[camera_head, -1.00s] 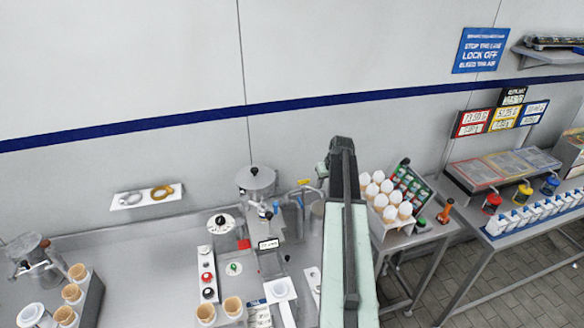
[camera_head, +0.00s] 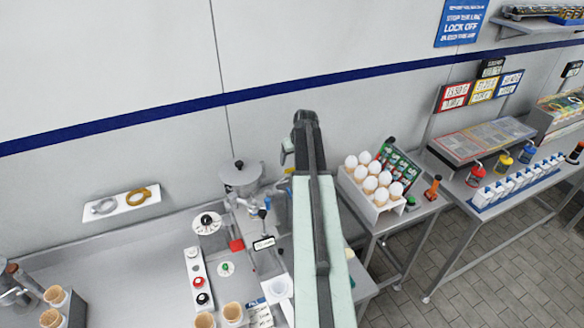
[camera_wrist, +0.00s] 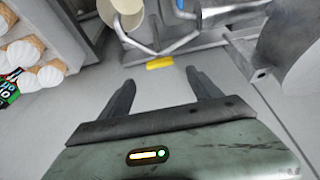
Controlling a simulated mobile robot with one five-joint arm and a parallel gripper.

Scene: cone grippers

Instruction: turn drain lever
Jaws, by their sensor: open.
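In the wrist view, a small yellow piece (camera_wrist: 160,62) lies just beyond my fingertips, between them; it may be the drain lever's handle. My gripper (camera_wrist: 159,80) is open and empty, with both dark fingers pointing toward it and apart from it. Bent metal pipework (camera_wrist: 160,48) passes just behind the yellow piece. The lidded metal pot (camera_head: 240,178) of the machine shows left of my arm.
A rack of white eggs or egg-topped cones (camera_head: 375,185) stands right of my arm and also shows at the wrist view's left edge (camera_wrist: 35,62). A large grey metal body (camera_wrist: 285,40) is close on the right in the wrist view.

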